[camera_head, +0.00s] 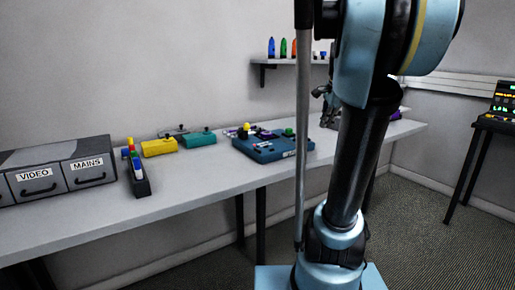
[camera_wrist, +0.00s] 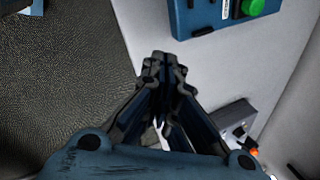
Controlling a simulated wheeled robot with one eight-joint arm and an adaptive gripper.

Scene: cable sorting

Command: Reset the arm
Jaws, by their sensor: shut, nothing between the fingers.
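In the head view my gripper (camera_head: 325,108) is a dark shape above the table's far right part, partly hidden behind my own arm. The table (camera_head: 220,182) is long and grey and runs along the wall. My arm stands in front of its right part.
A blue box with a green button (camera_head: 270,149) sits mid-table. A wall shelf (camera_head: 285,61) hangs behind.

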